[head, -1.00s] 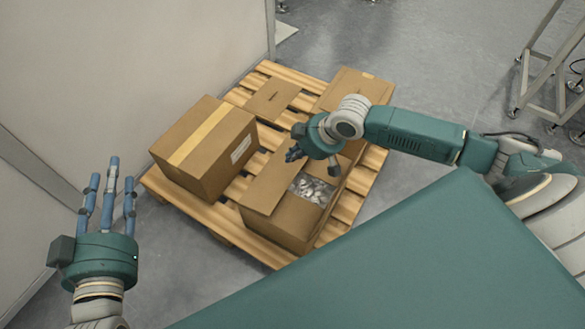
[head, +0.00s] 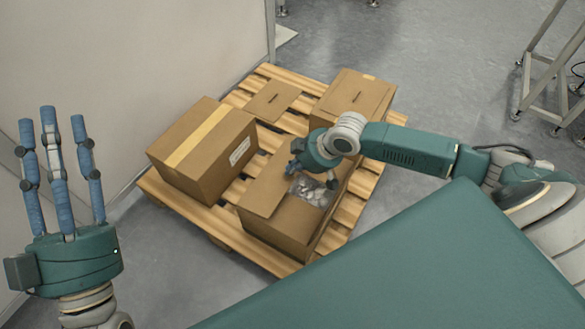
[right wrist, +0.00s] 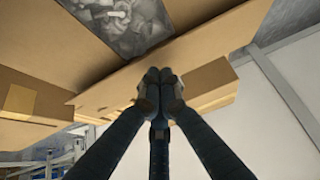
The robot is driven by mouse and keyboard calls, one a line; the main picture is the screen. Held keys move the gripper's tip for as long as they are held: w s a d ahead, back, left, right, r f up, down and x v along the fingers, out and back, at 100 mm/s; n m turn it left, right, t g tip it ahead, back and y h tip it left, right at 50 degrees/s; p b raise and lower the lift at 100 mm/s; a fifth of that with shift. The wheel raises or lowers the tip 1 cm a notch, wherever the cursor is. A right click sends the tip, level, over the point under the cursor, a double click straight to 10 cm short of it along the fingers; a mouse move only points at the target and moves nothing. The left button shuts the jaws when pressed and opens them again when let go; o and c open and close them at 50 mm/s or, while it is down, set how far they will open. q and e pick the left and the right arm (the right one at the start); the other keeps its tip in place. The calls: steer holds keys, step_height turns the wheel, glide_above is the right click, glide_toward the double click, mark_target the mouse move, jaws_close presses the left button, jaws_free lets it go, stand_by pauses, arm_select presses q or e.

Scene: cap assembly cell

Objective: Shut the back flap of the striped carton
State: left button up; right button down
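An open brown carton (head: 285,227) stands at the pallet's near side, with clear-wrapped grey-white contents (head: 312,191) showing. One flap (head: 262,192) lies over its left part. I see no stripe on it; a shut carton with a pale tape stripe (head: 200,140) stands to its left. My right gripper (head: 305,176) is over the open carton's far part and hides its back flap there. In the right wrist view its fingertips (right wrist: 160,84) are together at a cardboard flap edge (right wrist: 200,58); contact is unclear. My left gripper (head: 58,130) is open and empty, fingers spread, far left.
The wooden pallet (head: 215,222) also bears a brown box (head: 355,97) at the back right and a small flat box (head: 272,101) at the back. A pale wall (head: 120,60) stands left. A metal frame (head: 540,85) stands at the right. The grey floor behind is clear.

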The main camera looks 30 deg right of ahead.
steer(key=shift+s+d+f+p, duration=0.2)
steer(key=shift+s+f+p, duration=0.2)
steer(key=shift+f+p, duration=0.45)
arm_select(q)
steer(key=w+f+g+y, duration=0.1)
steer(key=w+f+g, duration=0.2)
steer(key=f, duration=0.6)
steer(key=shift+w+g+y, duration=0.3)
steer(key=shift+g, duration=0.6)
arm_select(e)
steer(key=shift+r, duration=0.1)
arm_select(q)
steer(key=shift+a+f, duration=0.1)
arm_select(e)
steer(key=shift+r, duration=0.1)
